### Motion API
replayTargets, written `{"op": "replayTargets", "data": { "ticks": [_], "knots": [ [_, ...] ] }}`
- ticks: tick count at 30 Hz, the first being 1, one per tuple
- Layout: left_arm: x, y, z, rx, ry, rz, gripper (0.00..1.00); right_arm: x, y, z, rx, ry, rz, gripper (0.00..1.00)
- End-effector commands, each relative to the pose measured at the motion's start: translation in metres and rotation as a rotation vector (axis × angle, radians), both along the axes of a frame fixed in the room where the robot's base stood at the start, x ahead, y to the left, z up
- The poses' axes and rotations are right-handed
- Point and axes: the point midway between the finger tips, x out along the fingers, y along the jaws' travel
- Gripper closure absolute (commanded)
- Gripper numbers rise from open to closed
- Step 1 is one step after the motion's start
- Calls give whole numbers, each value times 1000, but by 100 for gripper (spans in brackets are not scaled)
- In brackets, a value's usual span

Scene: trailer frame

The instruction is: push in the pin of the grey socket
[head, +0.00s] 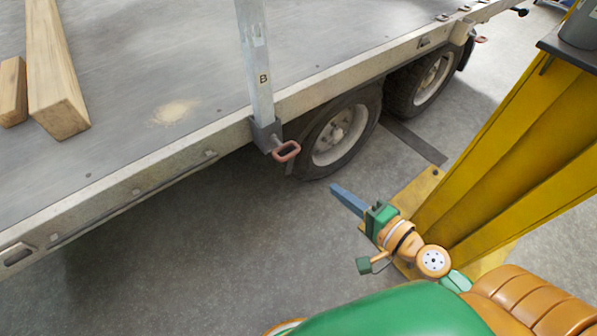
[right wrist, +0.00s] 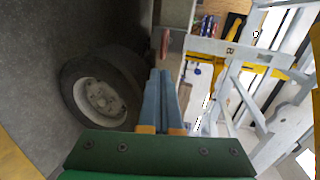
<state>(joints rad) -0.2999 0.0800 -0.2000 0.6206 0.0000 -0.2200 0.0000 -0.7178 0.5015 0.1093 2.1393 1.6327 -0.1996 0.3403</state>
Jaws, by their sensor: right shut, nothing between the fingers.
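The grey socket (head: 264,135) sits on the trailer's side rail and holds the foot of an upright grey post (head: 257,60) marked B. The pin's red loop handle (head: 287,151) sticks out from the socket on a short stem. In the right wrist view the red handle (right wrist: 165,42) shows just beyond the fingertips, seen edge-on. My right gripper (head: 335,188) has its blue fingers together and empty, pointing toward the handle. It is apart from the handle, to its lower right in the head view. The fingers also show in the right wrist view (right wrist: 161,72). My left gripper is out of view.
A trailer wheel (head: 340,136) is close behind the handle. A yellow column (head: 500,150) stands right of my right arm. Wooden beams (head: 52,80) lie on the trailer deck (head: 150,70). The floor before the socket is clear.

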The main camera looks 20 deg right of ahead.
Motion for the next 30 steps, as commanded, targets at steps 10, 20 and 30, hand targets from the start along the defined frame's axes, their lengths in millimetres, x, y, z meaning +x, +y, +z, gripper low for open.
{"op": "replayTargets", "data": {
  "ticks": [10, 20, 30],
  "knots": [
    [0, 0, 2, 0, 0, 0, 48, 1, 2, 6, 19, -7, 2, 100],
    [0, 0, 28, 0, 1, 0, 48, 52, 22, -3, 17, -9, 0, 100],
    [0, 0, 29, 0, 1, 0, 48, 112, 46, -22, 17, -8, 2, 100]
  ]
}}
